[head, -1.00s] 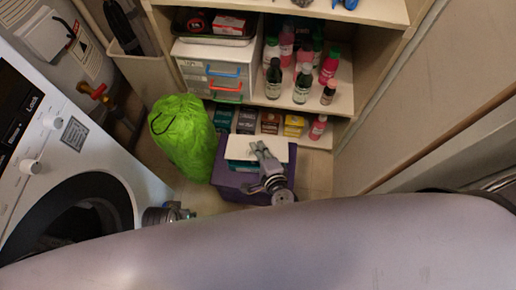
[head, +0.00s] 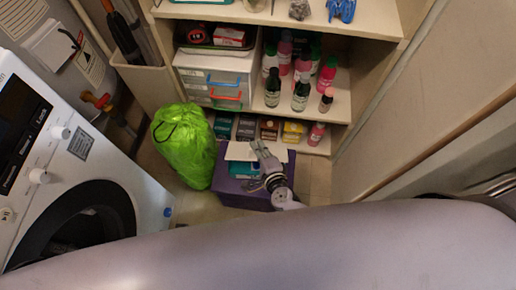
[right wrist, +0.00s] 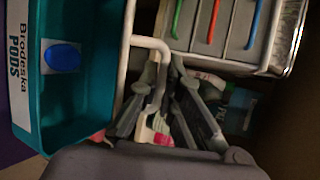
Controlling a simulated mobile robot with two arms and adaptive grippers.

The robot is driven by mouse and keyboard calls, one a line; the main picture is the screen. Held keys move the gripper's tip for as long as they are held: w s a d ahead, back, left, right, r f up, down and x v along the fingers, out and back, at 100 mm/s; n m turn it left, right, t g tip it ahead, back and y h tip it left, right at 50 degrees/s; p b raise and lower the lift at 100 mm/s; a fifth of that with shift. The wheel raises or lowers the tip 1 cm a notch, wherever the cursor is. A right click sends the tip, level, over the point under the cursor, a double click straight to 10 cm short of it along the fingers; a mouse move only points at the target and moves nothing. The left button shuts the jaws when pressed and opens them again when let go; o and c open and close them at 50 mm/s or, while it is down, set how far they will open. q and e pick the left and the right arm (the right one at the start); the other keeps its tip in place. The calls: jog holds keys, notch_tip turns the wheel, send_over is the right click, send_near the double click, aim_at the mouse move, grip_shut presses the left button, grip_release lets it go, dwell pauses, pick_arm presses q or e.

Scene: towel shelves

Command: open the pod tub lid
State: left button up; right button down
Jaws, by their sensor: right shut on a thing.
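The teal pod tub (head: 243,170) sits on a purple box on the floor, with a white panel, apparently its lid (head: 240,151), at its far side. In the right wrist view the tub (right wrist: 98,85) has a white label reading Brodeska PODS and a blue oval piece. A white bent edge (right wrist: 150,42), apparently the lid's, runs between the tub and my fingers. My right gripper (head: 258,148) is at the right side of the white panel. In the right wrist view its fingers (right wrist: 165,100) are shut at the white edge; the exact contact is partly hidden. My left gripper is out of view.
The purple box (head: 237,194) stands before a shelf unit with bottles, drawers (head: 215,85) and small boxes. A green bag (head: 185,150) is close on its left. A washing machine (head: 70,175) stands further left, a wall (head: 450,100) on the right.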

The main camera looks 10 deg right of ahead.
jog(key=c, duration=2)
grip_release()
jog(key=v, duration=1.2)
jog(key=shift+r, duration=0.15)
